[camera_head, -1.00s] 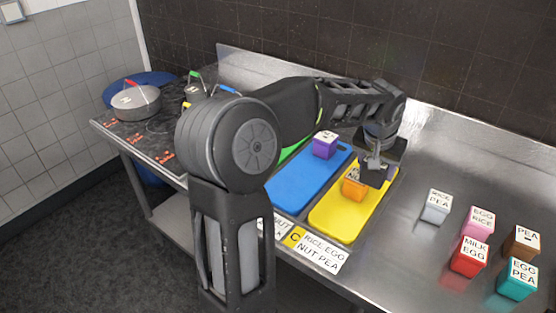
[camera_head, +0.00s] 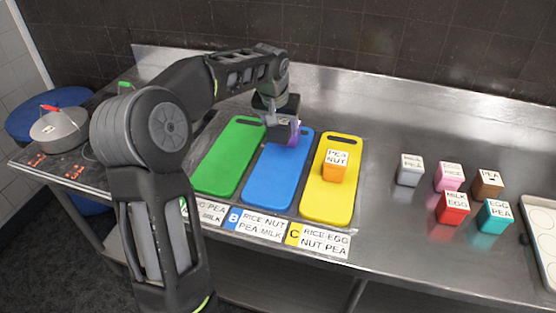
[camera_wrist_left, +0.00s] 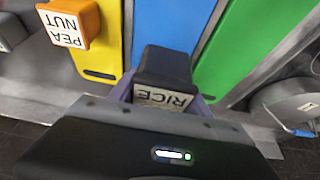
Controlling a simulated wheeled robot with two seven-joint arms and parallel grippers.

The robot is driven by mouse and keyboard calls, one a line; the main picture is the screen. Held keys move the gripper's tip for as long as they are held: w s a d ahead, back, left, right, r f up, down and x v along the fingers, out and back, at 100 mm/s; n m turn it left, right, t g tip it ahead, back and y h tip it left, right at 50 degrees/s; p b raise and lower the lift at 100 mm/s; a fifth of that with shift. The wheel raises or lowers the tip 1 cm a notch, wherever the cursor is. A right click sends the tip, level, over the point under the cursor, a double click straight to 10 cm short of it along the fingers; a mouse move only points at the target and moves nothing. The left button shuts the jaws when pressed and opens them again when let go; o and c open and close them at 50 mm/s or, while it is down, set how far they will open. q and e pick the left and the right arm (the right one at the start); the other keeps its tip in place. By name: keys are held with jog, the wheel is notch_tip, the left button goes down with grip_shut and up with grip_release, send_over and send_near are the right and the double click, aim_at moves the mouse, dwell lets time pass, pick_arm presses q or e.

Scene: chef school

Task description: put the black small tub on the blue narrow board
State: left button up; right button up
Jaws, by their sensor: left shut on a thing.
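The black small tub (camera_wrist_left: 165,64), labelled RICE, is between the fingers of my left gripper in the left wrist view. My left gripper (camera_head: 281,121) is shut on it above the far end of the blue narrow board (camera_head: 272,182). The blue board also shows behind the tub in the wrist view (camera_wrist_left: 172,20). In the head view the gripper mostly hides the black tub. My right gripper is not in view.
The green board (camera_head: 226,165) lies left of the blue one. The yellow board (camera_head: 322,205) lies right, with an orange tub (camera_head: 334,168) on it. Several tubs, including a red tub (camera_head: 453,208), stand farther right. The blue board's near part is clear.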

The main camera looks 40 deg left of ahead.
pick_arm(q)
send_over(282, 158)
jog(key=s, duration=0.2)
jog(key=shift+w+d+f+p, duration=0.15)
jog(key=shift+f+p, duration=0.1)
jog(key=shift+f, duration=1.15)
jog(key=shift+w+d+f+p, duration=0.1)
jog(key=shift+d+f+p, duration=0.1)
jog(key=shift+f, duration=1.2)
notch_tip(282, 158, down, 4)
jog(key=shift+r+p, duration=0.15)
jog(key=shift+p, duration=0.25)
jog(key=shift+f, duration=0.2)
jog(key=o, duration=1.6)
